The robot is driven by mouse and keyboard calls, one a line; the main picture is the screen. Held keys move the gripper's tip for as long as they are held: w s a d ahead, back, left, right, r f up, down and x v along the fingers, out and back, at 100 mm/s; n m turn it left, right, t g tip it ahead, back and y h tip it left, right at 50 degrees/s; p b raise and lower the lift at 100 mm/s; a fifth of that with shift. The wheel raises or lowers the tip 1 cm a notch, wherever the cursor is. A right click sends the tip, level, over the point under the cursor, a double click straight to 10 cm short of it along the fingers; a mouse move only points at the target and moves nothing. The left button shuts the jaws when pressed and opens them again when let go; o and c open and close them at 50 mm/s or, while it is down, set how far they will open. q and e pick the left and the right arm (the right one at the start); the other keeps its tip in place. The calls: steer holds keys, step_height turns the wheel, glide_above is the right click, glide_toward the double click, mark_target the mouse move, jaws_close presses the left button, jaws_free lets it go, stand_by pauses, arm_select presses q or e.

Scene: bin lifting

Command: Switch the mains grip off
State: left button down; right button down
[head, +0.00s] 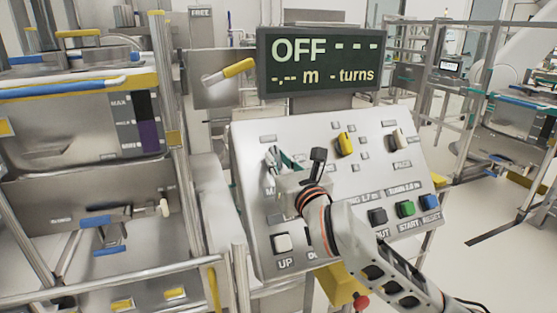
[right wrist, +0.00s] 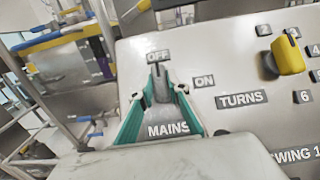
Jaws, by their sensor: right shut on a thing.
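The mains grip (right wrist: 158,84) is a grey tapered knob on the sloped panel (head: 240,205). In the right wrist view its narrow end points up at the OFF label (right wrist: 158,56); the ON label (right wrist: 204,81) lies to its right and the MAINS label (right wrist: 168,129) below. My right gripper (right wrist: 160,97) is shut on the grip, with its green-lined fingers on either side. In the head view my right gripper (head: 281,160) is at the panel's upper left and hides most of the grip. The display (head: 319,60) reads OFF with dashes. My left gripper is not in view.
A yellow TURNS knob (head: 345,144) and a pale knob (head: 397,139) sit to the right. Black, green (head: 406,208) and blue (head: 429,202) buttons line the lower right; a white UP button (head: 282,243) is lower left. Metal frames stand at both sides.

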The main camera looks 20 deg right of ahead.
steer(key=c, duration=1.9)
jaws_free()
steer(key=shift+s+d, duration=0.2)
steer(key=shift+s, duration=3.6)
